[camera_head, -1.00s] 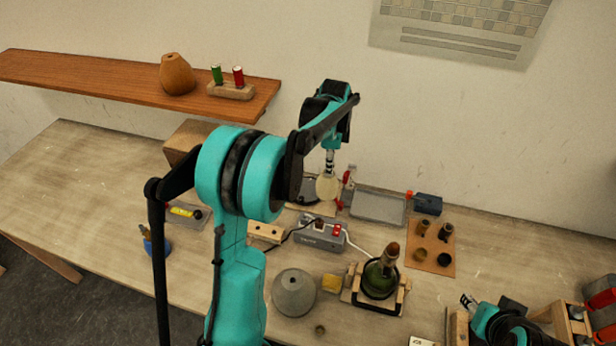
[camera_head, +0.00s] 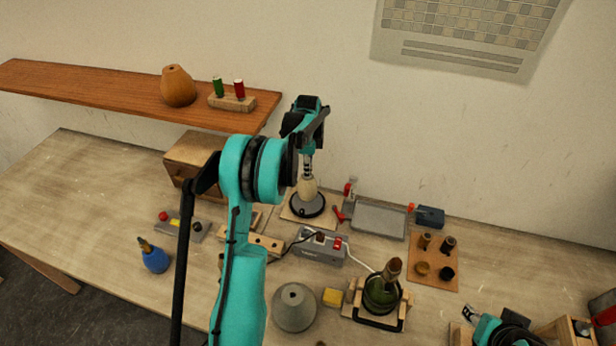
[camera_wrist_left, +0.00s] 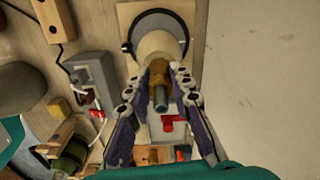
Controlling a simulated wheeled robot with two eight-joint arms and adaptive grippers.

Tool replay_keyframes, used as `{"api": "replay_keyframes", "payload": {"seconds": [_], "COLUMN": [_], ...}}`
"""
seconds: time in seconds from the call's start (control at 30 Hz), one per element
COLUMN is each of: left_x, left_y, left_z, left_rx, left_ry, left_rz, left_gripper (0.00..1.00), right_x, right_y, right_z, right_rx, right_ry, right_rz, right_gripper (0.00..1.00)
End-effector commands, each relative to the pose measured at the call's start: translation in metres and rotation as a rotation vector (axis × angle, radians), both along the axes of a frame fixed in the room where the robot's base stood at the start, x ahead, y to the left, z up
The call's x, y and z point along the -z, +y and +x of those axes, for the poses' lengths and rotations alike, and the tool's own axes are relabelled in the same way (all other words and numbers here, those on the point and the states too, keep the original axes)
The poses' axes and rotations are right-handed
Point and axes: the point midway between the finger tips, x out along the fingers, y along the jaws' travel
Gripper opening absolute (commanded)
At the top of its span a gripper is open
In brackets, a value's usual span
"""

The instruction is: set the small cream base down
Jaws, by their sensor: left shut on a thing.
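The small cream base (camera_head: 308,187) is a rounded, cream-coloured body below my left gripper (camera_head: 308,165). In the left wrist view the cream base (camera_wrist_left: 160,43) has a brass neck between the fingers of my left gripper (camera_wrist_left: 160,75), which is shut on it. The base is upright over a black-rimmed round disc (camera_head: 307,207) on a pale wooden board (camera_head: 291,215). I cannot tell whether it touches the disc. The fingers hide part of its neck. My right gripper (camera_head: 470,313) shows only partly at the lower right; its jaws are unclear.
A grey tray (camera_head: 379,220) and a red-handled tool (camera_head: 339,214) lie close right of the disc. A grey switch box (camera_head: 318,246) with a cable stands in front. A wooden box (camera_head: 190,155) is at the left.

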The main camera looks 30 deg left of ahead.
Motion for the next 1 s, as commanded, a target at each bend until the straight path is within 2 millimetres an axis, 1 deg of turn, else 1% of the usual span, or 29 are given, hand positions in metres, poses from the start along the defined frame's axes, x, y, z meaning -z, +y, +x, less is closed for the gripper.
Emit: {"api": "replay_keyframes", "payload": {"seconds": [0.07,0.2,0.3,0.57,0.67,0.7,0.77,0.8,1.0], "left_x": [0.006,0.026,0.037,0.039,0.042,0.043,0.042,0.042,0.041], "left_y": [0.0,0.0,0.0,0.0,0.0,0.0,0.0,0.0,0.0], "left_z": [0.0,0.0,0.0,0.0,0.0,0.0,0.0,0.0,0.0], "left_rx": [0.0,0.0,0.0,-0.001,-0.001,-0.001,-0.001,-0.001,-0.001], "left_ry": [0.0,0.0,0.0,0.0,0.0,0.0,0.0,0.0,0.0], "left_rz": [0.0,0.0,0.0,0.0,0.0,0.0,0.0,0.0,0.0], "left_gripper": [0.0,0.0,0.0,0.0,0.0,0.24,0.4,0.42,0.42], "right_x": [0.0,0.001,0.002,0.002,0.005,0.005,0.004,0.004,0.004], "right_y": [0.0,0.0,0.0,0.0,0.0,0.0,0.0,0.0,0.0], "right_z": [0.0,0.0,0.0,0.0,0.0,0.0,0.0,0.0,0.0], "right_rx": [0.0,0.0,0.0,0.0,0.0,0.0,0.0,0.0,0.0], "right_ry": [0.0,0.0,0.0,0.0,0.0,0.0,0.0,0.0,0.0], "right_rz": [0.0,0.0,0.0,0.0,0.0,0.0,0.0,0.0,0.0], "right_gripper": [0.4,0.4,0.4,0.4,0.4,0.4,0.4,0.4,0.4]}}
